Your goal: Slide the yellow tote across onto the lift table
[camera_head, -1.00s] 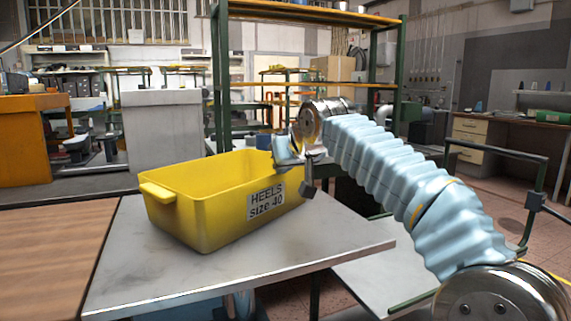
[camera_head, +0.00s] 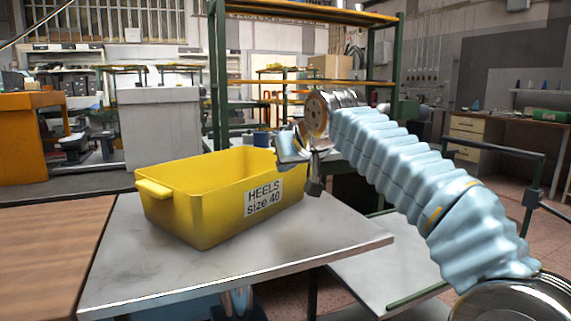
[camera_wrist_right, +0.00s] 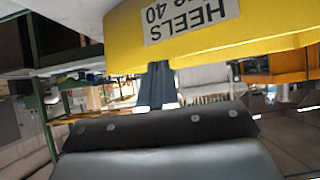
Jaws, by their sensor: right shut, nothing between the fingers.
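The yellow tote (camera_head: 205,213), labelled "HEELS size 40", stands upright on a grey metal-topped table (camera_head: 300,245). Its side with the label also fills the top of the right wrist view (camera_wrist_right: 200,45). A lower grey platform with a green edge and a handle rail, which looks like the lift table (camera_head: 372,262), stands to the right. My right gripper (camera_head: 284,148) is at the tote's right end, near its rim. Its dark fingers show together and empty in the right wrist view (camera_wrist_right: 158,75). I cannot tell whether they touch the tote. My left gripper is out of view.
A wooden-topped bench (camera_head: 40,245) adjoins the metal table on the left. A green-framed shelf rack (camera_head: 217,85) stands behind the tote. A dark rail (camera_head: 500,150) rises at the right. The metal top in front and right of the tote is clear.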

